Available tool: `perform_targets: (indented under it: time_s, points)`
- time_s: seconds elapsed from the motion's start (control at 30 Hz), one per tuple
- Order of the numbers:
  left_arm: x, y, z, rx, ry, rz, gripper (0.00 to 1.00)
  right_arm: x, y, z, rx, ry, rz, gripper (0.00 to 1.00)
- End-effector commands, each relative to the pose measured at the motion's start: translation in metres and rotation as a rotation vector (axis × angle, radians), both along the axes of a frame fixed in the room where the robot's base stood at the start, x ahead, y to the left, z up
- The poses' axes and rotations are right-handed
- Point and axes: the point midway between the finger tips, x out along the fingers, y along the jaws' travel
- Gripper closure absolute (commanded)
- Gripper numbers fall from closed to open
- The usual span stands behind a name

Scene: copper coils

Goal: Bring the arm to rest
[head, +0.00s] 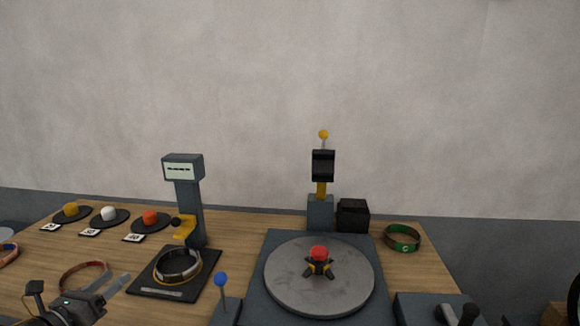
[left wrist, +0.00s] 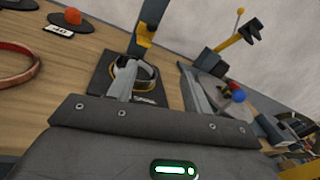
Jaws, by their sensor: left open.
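My left gripper (head: 118,286) is at the lower left of the head view, above the front of the wooden table. In the left wrist view its two fingers (left wrist: 160,84) stand wide apart with nothing between them that they grip. Beyond the fingers, a coil ring (head: 178,266) lies on the black plate of a grey post with a display; it also shows in the left wrist view (left wrist: 148,76). A reddish ring (head: 82,274) lies on the table beside the gripper, partly hidden by it in the head view. My right gripper is not in view.
A round grey turntable (head: 295,290) with a red-topped hub stands at centre right. A blue-knobbed lever (head: 221,280) rises in front. A green ring (head: 402,238) lies at right. Small black dishes (head: 110,225) with coloured pieces line the back left. Bare wood (head: 110,252) lies between dishes and gripper.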

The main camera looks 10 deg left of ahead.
Motion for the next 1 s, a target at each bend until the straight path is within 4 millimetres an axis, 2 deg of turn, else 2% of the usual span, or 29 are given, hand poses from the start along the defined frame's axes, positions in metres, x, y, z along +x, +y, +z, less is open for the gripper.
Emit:
perform_targets:
  time_s: [0.37,0.57,0.67,0.8,0.9,1.0]
  points:
    - [-0.024,-0.013,-0.069,-0.424,0.197,0.172,0.50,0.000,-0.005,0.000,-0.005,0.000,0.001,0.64]
    - [-0.049,-0.036,-0.122,-0.787,0.341,0.344,0.50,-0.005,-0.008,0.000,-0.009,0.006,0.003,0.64]
    - [-0.071,-0.056,-0.156,-1.032,0.427,0.479,0.50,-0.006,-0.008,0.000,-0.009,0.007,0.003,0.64]
    - [-0.119,-0.100,-0.206,-1.465,0.546,0.766,0.50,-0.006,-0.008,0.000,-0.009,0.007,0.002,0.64]
    - [-0.151,-0.131,-0.229,-1.716,0.591,0.976,0.50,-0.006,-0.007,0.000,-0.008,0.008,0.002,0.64]
    - [-0.179,-0.158,-0.243,-1.904,0.609,1.166,0.50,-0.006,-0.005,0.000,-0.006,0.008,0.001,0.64]
